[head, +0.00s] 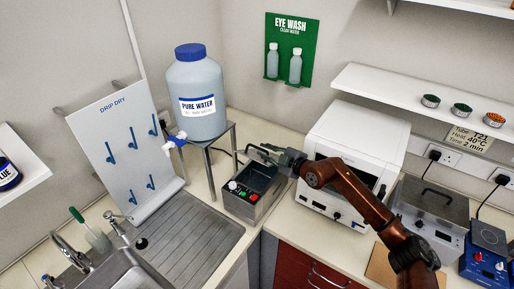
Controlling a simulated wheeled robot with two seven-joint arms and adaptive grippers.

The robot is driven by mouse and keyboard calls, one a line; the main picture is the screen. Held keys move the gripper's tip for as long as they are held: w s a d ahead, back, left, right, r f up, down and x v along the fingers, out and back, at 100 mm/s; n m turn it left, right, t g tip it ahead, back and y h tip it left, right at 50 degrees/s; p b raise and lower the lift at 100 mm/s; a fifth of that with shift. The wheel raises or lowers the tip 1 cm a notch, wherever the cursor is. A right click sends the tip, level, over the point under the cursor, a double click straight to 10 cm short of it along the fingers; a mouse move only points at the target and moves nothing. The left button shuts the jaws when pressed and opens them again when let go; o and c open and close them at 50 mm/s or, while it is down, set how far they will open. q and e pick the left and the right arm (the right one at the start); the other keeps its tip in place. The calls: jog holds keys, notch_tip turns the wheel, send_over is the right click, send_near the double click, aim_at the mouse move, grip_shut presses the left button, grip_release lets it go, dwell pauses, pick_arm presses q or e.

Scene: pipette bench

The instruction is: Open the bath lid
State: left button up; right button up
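A steel box with a flat metal lid (440,197) and a black arched handle stands at the right of the bench; it looks like a bath, and its lid lies shut. My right arm reaches past its left side. My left gripper is not in view.
A white machine (352,140) stands behind my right arm. A blue hotplate (487,259) is at the far right. A pure water jug (198,88) sits on a metal stand, left of the grey device. The sink (130,272) and drip rack (120,155) are at left.

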aim_at(260, 149)
jog(key=x, duration=0.4)
jog(key=shift+s, duration=0.1)
jog(key=shift+w+a+f, duration=0.1)
jog(key=shift+w+a, duration=0.15)
jog(key=shift+w, duration=0.15)
jog(key=shift+c, duration=1.4)
grip_shut()
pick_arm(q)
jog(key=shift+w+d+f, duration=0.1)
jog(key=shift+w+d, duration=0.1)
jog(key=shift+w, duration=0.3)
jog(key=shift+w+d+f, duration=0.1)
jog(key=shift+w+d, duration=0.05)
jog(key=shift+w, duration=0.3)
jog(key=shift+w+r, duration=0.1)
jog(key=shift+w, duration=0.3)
